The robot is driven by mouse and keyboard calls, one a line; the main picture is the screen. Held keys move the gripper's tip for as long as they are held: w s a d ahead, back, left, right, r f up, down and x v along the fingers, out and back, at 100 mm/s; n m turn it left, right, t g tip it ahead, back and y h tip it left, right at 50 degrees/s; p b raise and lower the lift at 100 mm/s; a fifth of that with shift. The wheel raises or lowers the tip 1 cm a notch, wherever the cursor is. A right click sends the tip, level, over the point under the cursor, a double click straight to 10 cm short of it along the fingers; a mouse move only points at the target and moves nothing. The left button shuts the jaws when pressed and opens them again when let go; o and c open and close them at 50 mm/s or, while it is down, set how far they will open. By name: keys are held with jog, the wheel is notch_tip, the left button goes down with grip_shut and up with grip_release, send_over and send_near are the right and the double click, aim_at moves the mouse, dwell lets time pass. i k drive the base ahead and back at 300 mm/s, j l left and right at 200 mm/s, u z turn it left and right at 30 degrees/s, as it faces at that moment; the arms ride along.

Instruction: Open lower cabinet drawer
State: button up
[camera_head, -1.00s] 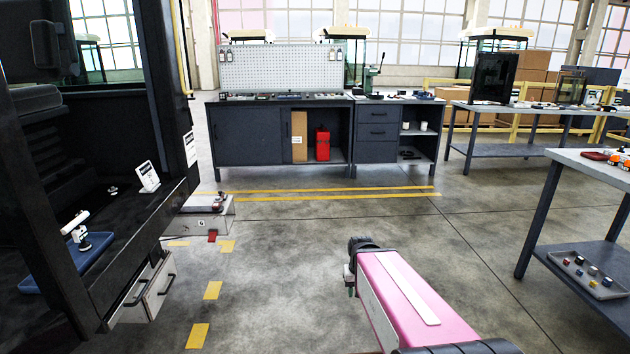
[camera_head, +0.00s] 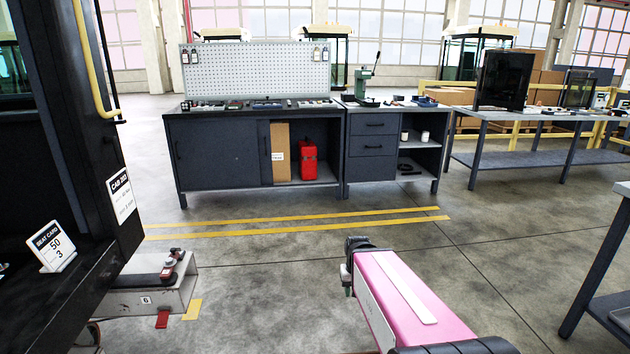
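The dark grey cabinet (camera_head: 393,186) stands ahead at the right end of the long workbench. It has an upper drawer (camera_head: 374,124) and a lower drawer (camera_head: 372,146), each with a dark bar handle. Both drawers look closed, their fronts flush with the cabinet. My pink and white arm reaches forward at the lower right of centre. The dark end of my arm, with my gripper (camera_head: 348,275), is over bare floor well short of the cabinet. Its fingers are too small and too turned away to show whether they are open or shut.
A cab (camera_head: 85,130) stands close on the left, with a low grey trolley (camera_head: 150,300) beside it. A table (camera_head: 608,305) is at the right edge. The workbench (camera_head: 215,150) has a pegboard and a red can (camera_head: 309,162). The floor ahead is clear, with yellow lines.

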aim_at(377, 144)
jog(key=i+z, duration=0.15)
jog(key=i, duration=0.75)
jog(key=i+j+z, duration=0.15)
jog(key=i, duration=0.75)
jog(key=i+j+z, duration=0.15)
jog(key=i+z, duration=0.25)
jog(key=i, duration=1.5)
jog(key=i+u, duration=0.1)
jog(key=i, duration=0.4)
jog(key=i+l+u, duration=0.1)
jog(key=i, duration=0.4)
